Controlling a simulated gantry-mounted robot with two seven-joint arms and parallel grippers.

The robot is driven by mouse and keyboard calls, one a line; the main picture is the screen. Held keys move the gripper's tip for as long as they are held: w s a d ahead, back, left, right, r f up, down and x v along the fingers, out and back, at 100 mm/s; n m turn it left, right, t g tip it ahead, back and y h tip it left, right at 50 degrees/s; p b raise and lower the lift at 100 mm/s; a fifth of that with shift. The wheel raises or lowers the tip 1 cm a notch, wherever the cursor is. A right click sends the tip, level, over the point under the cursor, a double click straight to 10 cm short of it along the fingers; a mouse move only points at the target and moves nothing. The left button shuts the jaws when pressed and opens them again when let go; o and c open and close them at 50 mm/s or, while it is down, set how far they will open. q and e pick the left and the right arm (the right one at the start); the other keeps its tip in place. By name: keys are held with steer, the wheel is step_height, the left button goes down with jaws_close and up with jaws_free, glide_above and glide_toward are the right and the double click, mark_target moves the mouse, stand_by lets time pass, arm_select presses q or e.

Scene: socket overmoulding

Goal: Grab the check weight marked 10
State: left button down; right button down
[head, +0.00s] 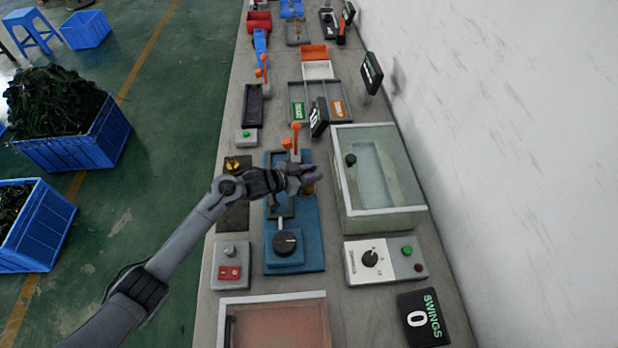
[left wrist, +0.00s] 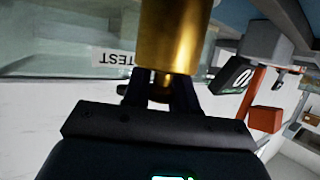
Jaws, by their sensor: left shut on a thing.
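My left gripper (head: 311,178) is shut on a brass check weight (head: 308,188) above the right side of the blue test fixture. In the left wrist view the fingers (left wrist: 160,95) grip the narrow neck of the brass weight (left wrist: 175,40), and its wide cylinder extends beyond them. No marking on the weight can be read, so I cannot tell its number. A dark tray (head: 232,218) lies left of the fixture, partly hidden by my arm, with small brass pieces (head: 234,163) at its far end. My right gripper is not in view.
The blue fixture (head: 310,250) has a dial and an orange lever (head: 296,136). A glass-lidded tank (head: 400,180) stands close on the right, with a control box (head: 384,262) in front of it.

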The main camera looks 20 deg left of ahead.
arm_select(q)
steer(key=shift+r, duration=0.3)
